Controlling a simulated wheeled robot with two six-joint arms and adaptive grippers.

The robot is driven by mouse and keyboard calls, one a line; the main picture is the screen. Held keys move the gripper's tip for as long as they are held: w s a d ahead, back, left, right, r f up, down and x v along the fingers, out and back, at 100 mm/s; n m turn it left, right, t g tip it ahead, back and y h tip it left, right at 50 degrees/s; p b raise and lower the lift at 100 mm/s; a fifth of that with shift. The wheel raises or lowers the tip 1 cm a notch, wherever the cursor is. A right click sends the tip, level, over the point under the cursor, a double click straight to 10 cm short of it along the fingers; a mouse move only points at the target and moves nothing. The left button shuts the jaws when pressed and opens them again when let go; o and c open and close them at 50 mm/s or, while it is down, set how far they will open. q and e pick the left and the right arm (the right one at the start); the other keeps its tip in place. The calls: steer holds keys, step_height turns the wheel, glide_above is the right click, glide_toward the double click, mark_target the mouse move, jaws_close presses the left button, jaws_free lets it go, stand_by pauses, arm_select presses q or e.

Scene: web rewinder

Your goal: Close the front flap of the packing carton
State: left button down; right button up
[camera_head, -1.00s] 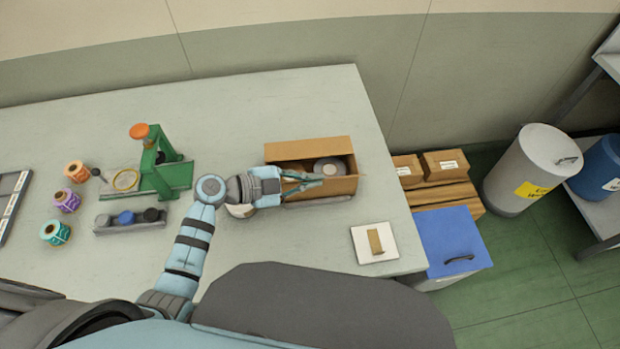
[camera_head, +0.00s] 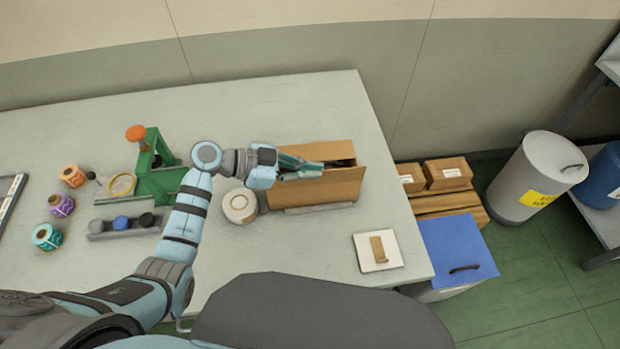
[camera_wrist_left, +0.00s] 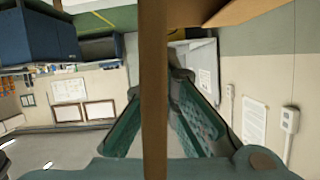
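The brown packing carton (camera_head: 318,190) stands on the table right of my left arm. Its front panel stands up with its top edge level near the gripper; I cannot tell where the front flap begins. The carton's dark inside shows only as a narrow strip behind this edge. My left gripper (camera_head: 312,169) reaches in from the left at the top front edge. Its green fingers are apart. In the left wrist view, a brown cardboard edge (camera_wrist_left: 154,90) runs upright between the fingers and hides part of them. Contact is unclear. My right gripper is not in view.
A white roll (camera_head: 239,206) stands left of the carton. A white plate with a brown piece (camera_head: 378,250) lies at the front right of the table. A green machine (camera_head: 160,175) and several coloured rolls are at the left. Bare table lies behind the carton.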

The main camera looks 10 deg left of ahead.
arm_select(q)
steer(key=shift+w+a+n+g+b, duration=0.15)
steer(key=shift+w+n+g+b, duration=0.15)
steer(key=shift+w+n+b, duration=0.25)
steer(key=shift+s, duration=0.1)
steer(key=c, duration=1.8)
jaws_free()
steer(key=shift+c, duration=0.2)
steer(key=v, duration=1.2)
